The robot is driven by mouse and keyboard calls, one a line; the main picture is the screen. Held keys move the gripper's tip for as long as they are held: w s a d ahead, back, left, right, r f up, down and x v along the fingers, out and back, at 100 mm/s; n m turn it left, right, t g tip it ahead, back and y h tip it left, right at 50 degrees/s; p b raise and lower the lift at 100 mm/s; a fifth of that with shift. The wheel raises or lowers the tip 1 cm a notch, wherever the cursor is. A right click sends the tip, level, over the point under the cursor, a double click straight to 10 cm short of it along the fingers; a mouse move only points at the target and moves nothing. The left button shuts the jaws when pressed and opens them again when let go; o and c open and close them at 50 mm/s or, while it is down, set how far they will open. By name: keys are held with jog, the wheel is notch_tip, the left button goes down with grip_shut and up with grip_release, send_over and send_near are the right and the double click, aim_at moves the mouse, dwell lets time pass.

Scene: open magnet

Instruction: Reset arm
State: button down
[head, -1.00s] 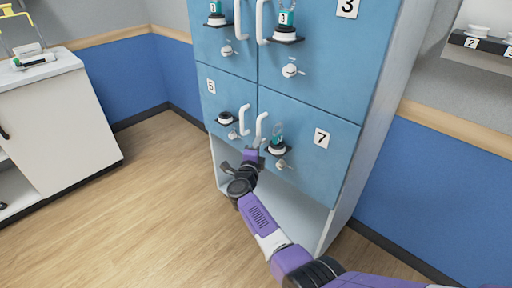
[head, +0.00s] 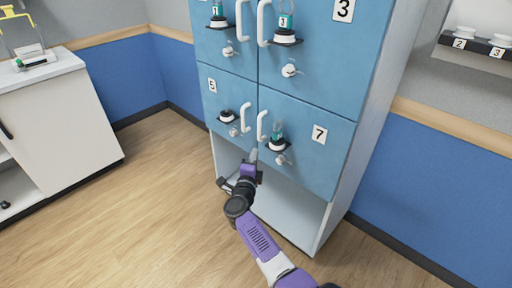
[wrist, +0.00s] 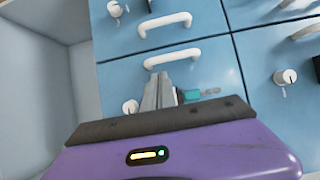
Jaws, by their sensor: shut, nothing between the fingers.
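My arm is purple and black, and it reaches up from the bottom of the head view toward the blue locker cabinet. My gripper (head: 253,157) is shut and empty, just in front of the lower doors, near the handle of door 7 (head: 262,126). In the wrist view my gripper (wrist: 158,80) points at the blue doors, with its fingertips close below a white handle (wrist: 172,58). I cannot tell whether the fingers touch the door.
Door 7 (head: 306,160) and door 5 (head: 212,106) are closed, with knobs and small holders on them. An open white shelf space (head: 285,213) lies below. A white counter (head: 62,115) stands left, and a wall shelf (head: 480,44) hangs right. Wooden floor is clear at left.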

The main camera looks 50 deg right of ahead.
jog(key=v, duration=0.5)
jog(key=shift+s+p, duration=0.1)
jog(key=shift+p, duration=0.25)
jog(key=s+a+r+n+t+y, duration=0.3)
jog(key=a+r+n+t, duration=0.5)
jog(key=r+n, duration=0.2)
jog(key=s+a+n+g+y, duration=0.1)
jog(key=s+a+n+y, duration=0.3)
jog(key=s, duration=0.9)
jog(key=s+a+n+g+y, duration=0.1)
jog(key=s+a+n+y, duration=0.3)
jog(key=s+a+n, duration=0.4)
jog(key=s+a+n+g+y, duration=0.1)
jog(key=s+a+n+y, duration=0.3)
jog(key=s, duration=1.4)
jog(key=shift+s+a+r+n+p, duration=0.35)
jog(key=shift+a+n, duration=0.75)
jog(key=shift+n, duration=0.5)
